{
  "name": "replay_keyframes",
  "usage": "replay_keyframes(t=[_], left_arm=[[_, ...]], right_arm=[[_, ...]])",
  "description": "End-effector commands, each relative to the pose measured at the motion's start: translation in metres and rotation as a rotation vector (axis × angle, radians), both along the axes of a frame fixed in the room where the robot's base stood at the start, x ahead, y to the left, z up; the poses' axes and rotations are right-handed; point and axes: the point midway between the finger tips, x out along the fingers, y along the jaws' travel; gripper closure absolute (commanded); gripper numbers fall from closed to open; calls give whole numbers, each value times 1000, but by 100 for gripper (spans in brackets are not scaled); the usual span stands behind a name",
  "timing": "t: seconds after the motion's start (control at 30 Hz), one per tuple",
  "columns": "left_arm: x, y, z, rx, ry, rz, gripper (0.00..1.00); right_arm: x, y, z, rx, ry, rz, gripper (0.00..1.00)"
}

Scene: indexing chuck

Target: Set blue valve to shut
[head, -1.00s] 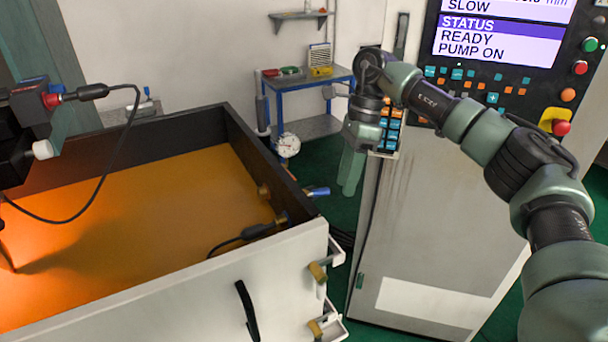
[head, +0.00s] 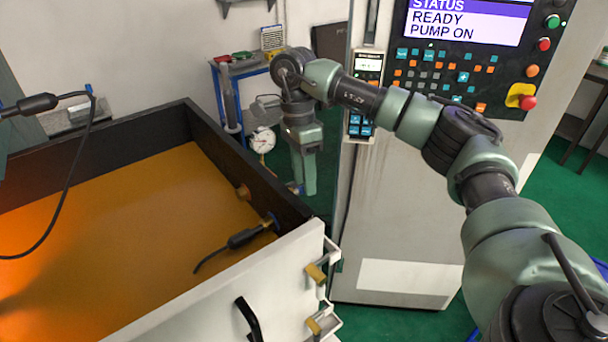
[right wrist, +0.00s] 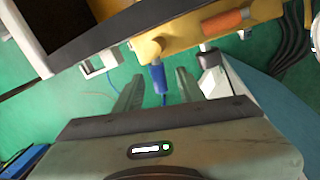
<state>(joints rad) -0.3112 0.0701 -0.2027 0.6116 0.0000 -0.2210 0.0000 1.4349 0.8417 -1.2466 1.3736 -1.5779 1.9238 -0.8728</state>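The blue valve handle (right wrist: 160,82) hangs from a yellow block on the tank wall in the right wrist view. It shows in the gap between the two fingers of my right gripper (right wrist: 157,84), which are apart. I cannot tell whether they touch it. In the head view my right gripper (head: 304,188) points down just outside the tank's right corner. Its fingers hide most of the blue valve there. My left gripper is in neither view.
The open tank (head: 180,118) with an orange floor fills the left. An orange handle (right wrist: 223,22) sits on the yellow block (right wrist: 183,37). A grey control cabinet (head: 400,215) stands right of the gripper. A dial gauge (head: 262,140) and blue-legged table (head: 238,77) are behind.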

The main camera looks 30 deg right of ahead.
Motion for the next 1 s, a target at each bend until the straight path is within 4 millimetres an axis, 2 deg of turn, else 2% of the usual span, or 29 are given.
replay_keyframes(t=[0.2,0.3,0.33,0.47,0.77,1.0], left_arm=[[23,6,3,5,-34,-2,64],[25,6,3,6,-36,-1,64],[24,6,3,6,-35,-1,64],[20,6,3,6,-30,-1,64],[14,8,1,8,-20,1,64],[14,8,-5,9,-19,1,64]], right_arm=[[-1,0,-5,1,-1,-1,61],[-1,0,-5,1,-1,-1,61],[-1,0,-5,1,-1,-1,64],[-1,0,-5,1,-1,-1,100],[-1,0,-5,2,-1,-13,100],[-5,1,-6,3,-3,-106,100]])
